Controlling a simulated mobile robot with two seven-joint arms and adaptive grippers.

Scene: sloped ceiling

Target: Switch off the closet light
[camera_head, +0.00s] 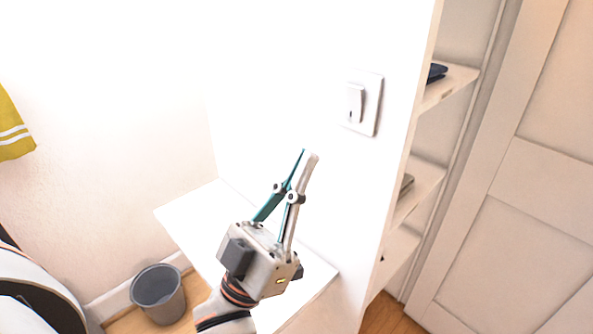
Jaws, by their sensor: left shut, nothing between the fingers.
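A white light switch (357,103) with a raised rocker is mounted on the white side panel of the closet, right of the picture's middle. My left gripper (309,155) points up in front of that panel, below and to the left of the switch. Its fingers are closed together and hold nothing. A visible gap separates the fingertips from the switch, so they are not touching it. No lamp shows in view. My right gripper is not in view.
A white shelf board (190,215) juts out beneath my left gripper. A grey bin (158,292) stands on the wooden floor at lower left. Open closet shelves (425,180) and a panelled door (540,190) are at right. A yellow striped cloth (14,128) hangs at left.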

